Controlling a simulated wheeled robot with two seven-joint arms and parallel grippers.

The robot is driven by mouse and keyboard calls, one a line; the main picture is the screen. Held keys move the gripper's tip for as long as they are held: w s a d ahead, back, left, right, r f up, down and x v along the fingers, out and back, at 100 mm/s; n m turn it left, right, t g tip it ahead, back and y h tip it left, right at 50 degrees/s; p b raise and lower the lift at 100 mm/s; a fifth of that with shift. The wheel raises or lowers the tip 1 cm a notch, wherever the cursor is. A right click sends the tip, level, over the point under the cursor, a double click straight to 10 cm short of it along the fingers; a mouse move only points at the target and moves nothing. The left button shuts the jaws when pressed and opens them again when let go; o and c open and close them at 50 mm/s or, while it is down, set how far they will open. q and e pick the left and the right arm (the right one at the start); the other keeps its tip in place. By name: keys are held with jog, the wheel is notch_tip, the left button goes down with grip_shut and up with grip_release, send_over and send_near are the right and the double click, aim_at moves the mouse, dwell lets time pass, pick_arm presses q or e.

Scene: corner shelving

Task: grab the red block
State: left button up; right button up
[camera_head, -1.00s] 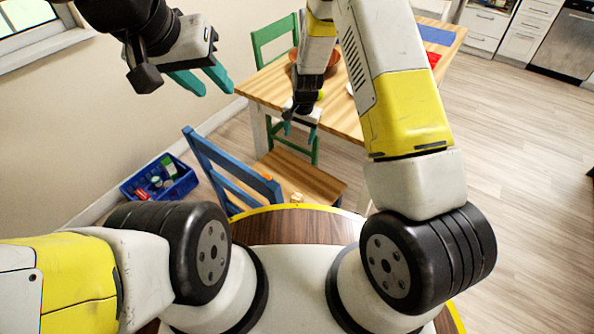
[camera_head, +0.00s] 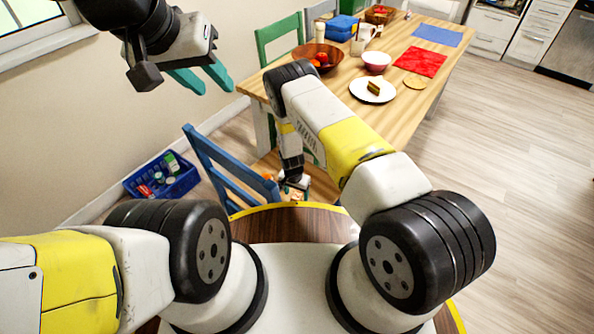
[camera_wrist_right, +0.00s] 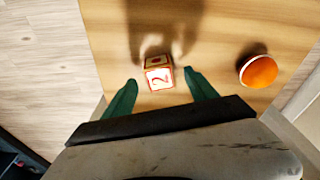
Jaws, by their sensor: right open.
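The block (camera_wrist_right: 159,73), pale with red edges and a red "2" on its face, sits on a wooden seat in the right wrist view. My right gripper (camera_wrist_right: 161,84) is open. Its two teal fingers lie to either side of the block's near part, with the block at the gap between the tips; I cannot tell whether they touch it. In the head view my right gripper (camera_head: 293,187) is low over the chair seat and hides the block. My left gripper (camera_head: 205,82) is open and empty, high at the left.
An orange ball (camera_wrist_right: 259,71) lies right of the block on the seat. The blue chair's back (camera_head: 225,165) stands left of my right gripper. The wooden table (camera_head: 420,50) behind holds a plate (camera_head: 362,92) and bowls. A blue crate (camera_head: 180,186) is on the floor.

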aim_at(297, 196)
jog(key=shift+w+d+f, duration=0.1)
jog(key=shift+w+f, duration=0.05)
jog(key=shift+f, duration=0.65)
jog(key=shift+w+d+f, duration=0.1)
jog(key=shift+f, duration=0.65)
jog(key=shift+c, duration=0.5)
jog(key=shift+a, duration=0.1)
grip_shut()
